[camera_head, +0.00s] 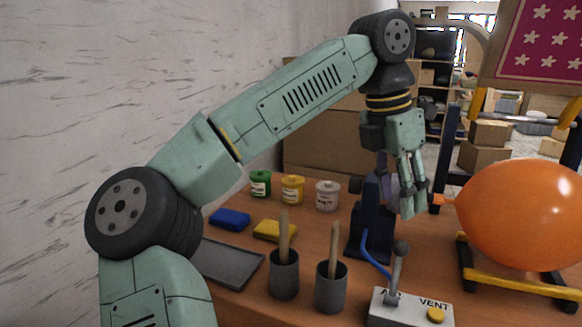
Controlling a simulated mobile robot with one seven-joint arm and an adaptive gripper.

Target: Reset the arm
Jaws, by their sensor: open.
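My arm reaches up from the lower left and over the table, bent at a high joint near the top of the head view. My gripper (410,205) hangs from it with its fingers pointing down. It is open and nothing shows between the fingers. It is in front of and above a dark blue stand (366,232), to the left of an orange balloon (530,215). From this angle I cannot tell whether the fingers touch the stand.
On the wooden table (300,235) are green (260,183), yellow (292,189) and white (327,195) pots, two sponges, a grey tray (222,270), two dark cups with wooden handles, and a VENT lever box (412,308). A wall stands close at left. Boxes (325,135) stand behind.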

